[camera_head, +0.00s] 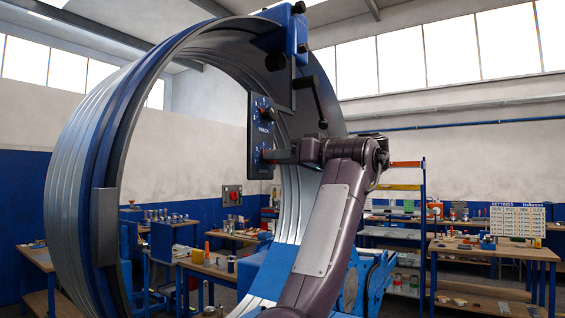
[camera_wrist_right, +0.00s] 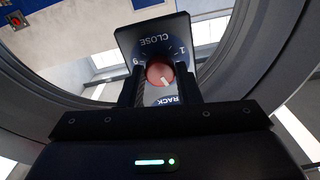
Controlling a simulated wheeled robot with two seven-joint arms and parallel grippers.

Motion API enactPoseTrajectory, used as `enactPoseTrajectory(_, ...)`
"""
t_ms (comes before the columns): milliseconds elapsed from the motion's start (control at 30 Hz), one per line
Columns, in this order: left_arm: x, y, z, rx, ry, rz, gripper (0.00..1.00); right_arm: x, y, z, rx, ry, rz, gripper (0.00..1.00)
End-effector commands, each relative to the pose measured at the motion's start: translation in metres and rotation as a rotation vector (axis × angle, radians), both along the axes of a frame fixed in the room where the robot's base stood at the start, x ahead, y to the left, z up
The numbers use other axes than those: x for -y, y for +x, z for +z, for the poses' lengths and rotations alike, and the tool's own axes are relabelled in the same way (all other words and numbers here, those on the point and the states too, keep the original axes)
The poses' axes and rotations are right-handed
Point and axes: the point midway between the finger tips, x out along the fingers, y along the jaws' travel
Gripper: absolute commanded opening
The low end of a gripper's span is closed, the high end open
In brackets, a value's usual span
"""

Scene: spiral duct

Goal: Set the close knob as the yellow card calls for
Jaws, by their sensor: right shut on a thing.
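The close knob (camera_wrist_right: 158,72) is a round red knob with a white mark, which points to the lower right in the right wrist view. It sits on a dark panel (camera_wrist_right: 150,33) lettered CLOSE, with a 1 to its right and a 9 or 6 to its left. My right gripper (camera_wrist_right: 159,88) is shut on the knob, one finger on each side. In the head view the panel (camera_head: 256,135) hangs on the duct machine, and my right gripper (camera_head: 278,157) reaches its lower part. I cannot make out a yellow card. My left gripper is not in view.
A large spiral duct ring (camera_head: 75,190) fills the left. A black crank handle (camera_head: 314,100) hangs just above my right gripper.

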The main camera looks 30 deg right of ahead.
Motion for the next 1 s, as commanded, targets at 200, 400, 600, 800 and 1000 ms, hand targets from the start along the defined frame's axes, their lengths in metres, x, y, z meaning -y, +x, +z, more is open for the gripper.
enactPoseTrajectory(200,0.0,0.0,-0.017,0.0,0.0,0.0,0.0,-0.001,0.0,-0.003,-0.071,0.171,0.0,0.07)
enactPoseTrajectory(400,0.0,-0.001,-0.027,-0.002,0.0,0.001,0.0,-0.001,0.0,-0.002,-0.144,0.346,0.002,0.07)
enactPoseTrajectory(600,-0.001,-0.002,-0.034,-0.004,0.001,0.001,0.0,-0.001,0.0,-0.001,-0.217,0.523,0.002,0.07)
enactPoseTrajectory(800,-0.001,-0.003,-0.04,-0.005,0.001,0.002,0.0,-0.002,0.0,-0.001,-0.29,0.698,0.001,0.07)
enactPoseTrajectory(1000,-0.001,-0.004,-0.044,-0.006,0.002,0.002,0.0,-0.002,0.0,0.0,-0.364,0.873,0.002,0.07)
